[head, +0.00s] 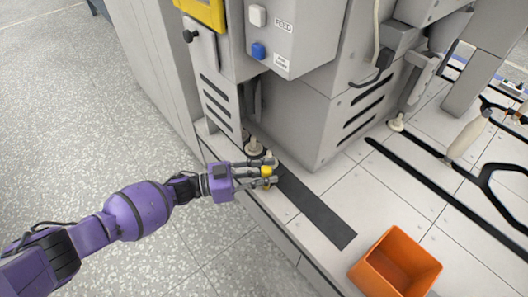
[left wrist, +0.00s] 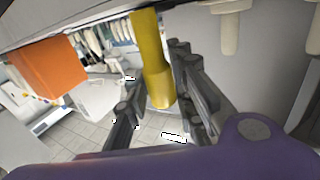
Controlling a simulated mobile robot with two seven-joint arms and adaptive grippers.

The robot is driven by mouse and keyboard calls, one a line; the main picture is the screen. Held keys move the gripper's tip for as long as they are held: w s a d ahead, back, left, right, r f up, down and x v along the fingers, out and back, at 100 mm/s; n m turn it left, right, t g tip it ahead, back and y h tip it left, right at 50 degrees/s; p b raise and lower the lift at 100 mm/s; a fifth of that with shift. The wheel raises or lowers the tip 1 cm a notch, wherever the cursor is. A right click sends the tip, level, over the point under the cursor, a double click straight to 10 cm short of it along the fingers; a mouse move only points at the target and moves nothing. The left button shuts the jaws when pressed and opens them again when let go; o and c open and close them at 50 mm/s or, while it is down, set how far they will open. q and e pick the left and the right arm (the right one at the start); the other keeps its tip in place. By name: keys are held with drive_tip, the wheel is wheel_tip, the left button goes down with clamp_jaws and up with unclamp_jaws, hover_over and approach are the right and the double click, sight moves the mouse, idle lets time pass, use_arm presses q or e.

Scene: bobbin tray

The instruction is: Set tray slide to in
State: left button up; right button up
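A yellow knob (head: 266,171) stands at the near edge of the machine's bench, at the upper left end of a dark flat strip (head: 318,212). I take it to be the tray slide's handle. My left gripper (head: 269,169) reaches it from the left, with fingers on both sides of it. In the left wrist view the yellow knob (left wrist: 155,65) is a cylinder between the spread fingers (left wrist: 157,100). A gap shows on its left side; contact on the right side cannot be told. The fingers partly hide it in the head view. My right gripper is not in view.
An orange bin (head: 395,264) stands on the bench at the lower right. The grey machine housing (head: 305,115) rises behind the strip. Grey floor (head: 100,110) is clear at the left.

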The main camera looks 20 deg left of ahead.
use_arm(q)
drive_tip(key=o, duration=0.4)
drive_tip(key=shift+r, duration=0.1)
drive_tip(key=v, duration=1.2)
drive_tip(key=shift+s, duration=0.1)
